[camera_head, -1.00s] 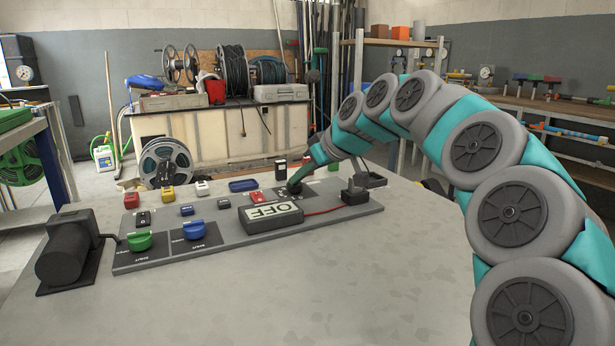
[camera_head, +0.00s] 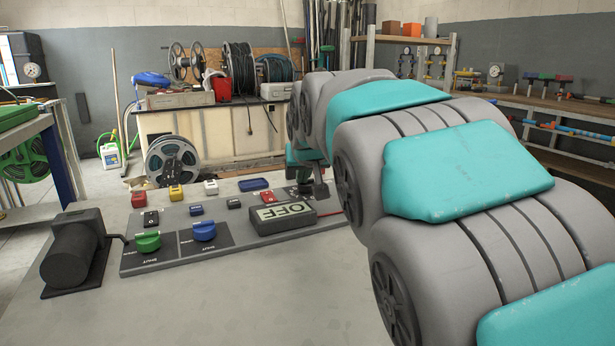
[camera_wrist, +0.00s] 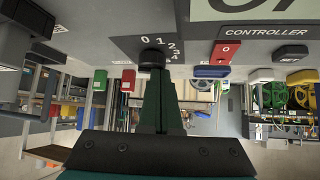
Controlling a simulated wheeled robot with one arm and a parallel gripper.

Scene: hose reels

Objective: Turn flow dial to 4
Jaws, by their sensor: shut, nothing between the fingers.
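The flow dial is a small black knob (camera_wrist: 153,58) on a dark plate with white figures 0 to 4 in the wrist view. Its pointer position cannot be made out. My gripper (camera_wrist: 155,76) is shut, its dark green fingertips right at the knob, with nothing between them; whether they touch it is unclear. In the head view my gripper (camera_head: 303,186) is over the dial area at the far right of the control panel (camera_head: 240,240), and my arm hides part of it. The controller display (camera_head: 283,211) reads OFF.
Beside the dial's plate is a red switch marked 0 (camera_wrist: 226,52). A green knob (camera_head: 147,242) and a blue knob (camera_head: 204,230), both labelled SHUT, sit at the panel's left. A black motor (camera_head: 75,250) stands left of the panel. The front of the table is clear.

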